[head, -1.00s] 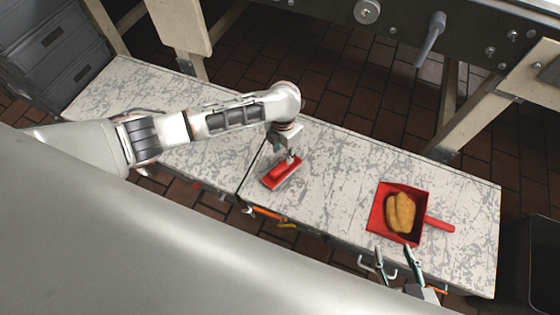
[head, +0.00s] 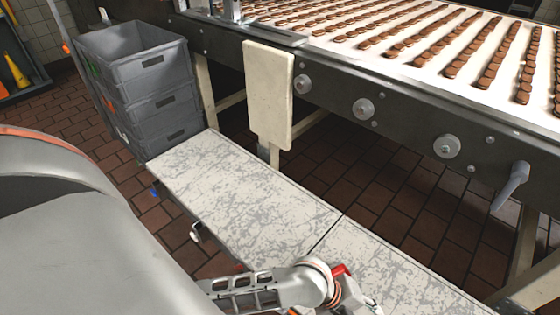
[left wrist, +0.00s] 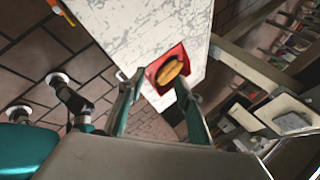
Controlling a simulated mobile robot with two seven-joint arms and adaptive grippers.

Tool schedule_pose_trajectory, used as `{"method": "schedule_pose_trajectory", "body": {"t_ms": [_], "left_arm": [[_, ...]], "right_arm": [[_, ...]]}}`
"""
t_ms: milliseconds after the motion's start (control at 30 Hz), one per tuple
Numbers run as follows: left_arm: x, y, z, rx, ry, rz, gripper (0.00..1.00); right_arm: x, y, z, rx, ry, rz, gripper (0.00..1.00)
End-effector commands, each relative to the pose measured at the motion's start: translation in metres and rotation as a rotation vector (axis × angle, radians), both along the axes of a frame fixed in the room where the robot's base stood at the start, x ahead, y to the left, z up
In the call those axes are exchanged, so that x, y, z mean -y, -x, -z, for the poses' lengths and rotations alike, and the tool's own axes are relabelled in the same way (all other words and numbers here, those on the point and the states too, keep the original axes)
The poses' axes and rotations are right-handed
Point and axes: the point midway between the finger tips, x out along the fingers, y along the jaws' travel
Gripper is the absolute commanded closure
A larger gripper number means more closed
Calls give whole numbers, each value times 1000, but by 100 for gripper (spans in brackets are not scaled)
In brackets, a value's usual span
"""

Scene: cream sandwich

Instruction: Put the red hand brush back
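A small part of a red object, which looks like the red hand brush (head: 342,270), shows at the head view's bottom edge. It is just right of the table seam, and my left wrist hides most of it. My left gripper is mostly cut off there. I cannot tell whether the fingers touch the brush. A red dustpan (left wrist: 155,72) holding yellow-brown pieces (left wrist: 170,71) lies on the table beyond them. My right gripper is not clearly seen.
The grey-white table (head: 240,190) is bare in its left section. Stacked grey crates (head: 150,85) stand past its left end. A conveyor (head: 400,105) carrying brown pieces runs behind the table. A cream board (head: 268,95) hangs from the conveyor's side.

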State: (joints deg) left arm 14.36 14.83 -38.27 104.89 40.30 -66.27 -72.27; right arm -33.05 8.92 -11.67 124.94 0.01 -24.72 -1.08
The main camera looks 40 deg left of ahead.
Motion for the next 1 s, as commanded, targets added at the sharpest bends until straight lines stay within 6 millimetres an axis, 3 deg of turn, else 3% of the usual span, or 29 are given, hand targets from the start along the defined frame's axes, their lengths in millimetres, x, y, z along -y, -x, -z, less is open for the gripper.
{"method": "schedule_pose_trajectory", "body": {"t_ms": [167, 300, 500, 700, 1000], "left_arm": [[-30, 25, -14, -118, 280, -478, 66], [-76, 49, -14, -200, 472, -833, 66], [-146, 89, -22, -256, 706, -1217, 66], [-183, 112, -31, -266, 830, -1381, 66], [-188, 115, -33, -267, 852, -1403, 66]], "right_arm": [[-1, -1, -1, 2, -1, -1, 60], [-1, 0, -1, 2, -1, -1, 60], [-1, 0, 0, -1, -1, -2, 60], [-1, 1, 2, -4, 0, -1, 60], [0, 1, 2, -4, 0, -1, 60]]}}
